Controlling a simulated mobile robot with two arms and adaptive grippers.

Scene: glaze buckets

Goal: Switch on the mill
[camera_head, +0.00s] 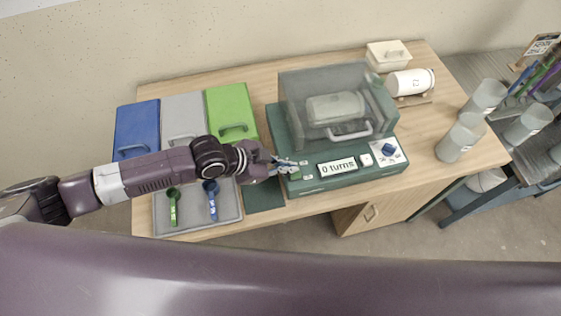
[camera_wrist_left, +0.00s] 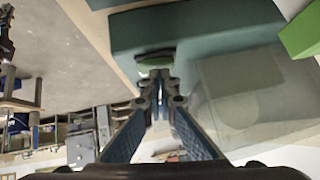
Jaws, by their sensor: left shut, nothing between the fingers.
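The mill (camera_head: 300,140) is a dark green machine on the wooden table, with a clear grey cover over a pale drum (camera_head: 335,107). Its front display (camera_head: 338,167) reads "0 turns". A white button (camera_head: 366,160) and a blue knob on a white dial (camera_head: 389,150) are right of the display. A green button (camera_head: 295,178) sits at the left end of the front panel and also shows in the left wrist view (camera_wrist_left: 155,61). My left gripper (camera_head: 300,166) is shut and empty, its tips close to this green button; I cannot tell if they touch. My right gripper is not in view.
Blue (camera_head: 137,126), grey (camera_head: 184,112) and green (camera_head: 231,110) lidded bins stand left of the mill. A grey tray (camera_head: 230,213) holds a green and a blue scoop. A white jar (camera_head: 410,83) lies behind the mill; clear cups (camera_head: 461,138) stand right.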

